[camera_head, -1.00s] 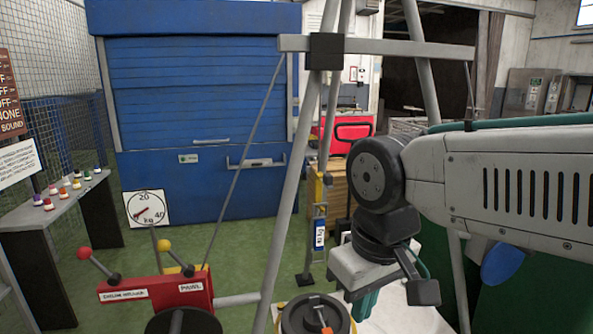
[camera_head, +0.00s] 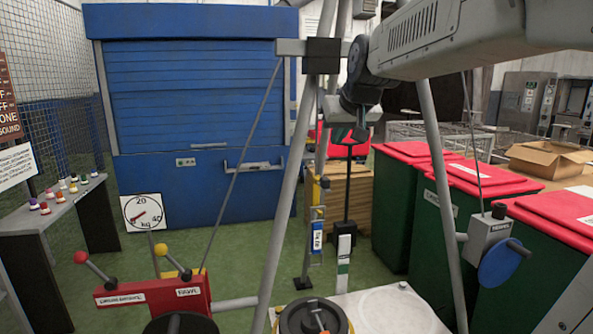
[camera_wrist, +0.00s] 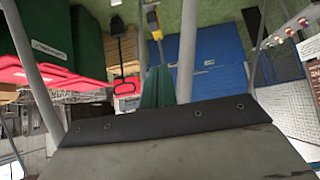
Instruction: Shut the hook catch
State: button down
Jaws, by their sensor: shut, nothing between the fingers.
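I cannot make out the hook catch for certain in either view. A dark round weight (camera_head: 313,320) stands at the bottom centre of the head view, with a small orange-tipped piece (camera_head: 320,320) on top; I cannot tell whether that piece is part of the catch.
Grey tripod legs (camera_head: 276,215) frame the middle. A red lever box (camera_head: 152,296) with ball-ended handles is at the lower left. Green bins with red lids (camera_head: 470,180), a blue-disc winch (camera_head: 500,262) and a cardboard box (camera_head: 545,158) are at right. A blue shutter (camera_head: 195,90) stands behind.

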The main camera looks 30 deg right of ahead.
jog(key=shift+w+d+r, duration=0.15)
jog(key=shift+d, duration=0.1)
send_over(323, 177)
jog(key=s, duration=0.3)
jog(key=f, duration=0.6)
jog(key=shift+a+f, duration=0.35)
jog(key=shift+f, duration=0.05)
jog(key=f, duration=0.3)
jog(key=shift+w+f, duration=0.2)
jog(key=shift+f, duration=0.45)
jog(key=shift+f, duration=0.1)
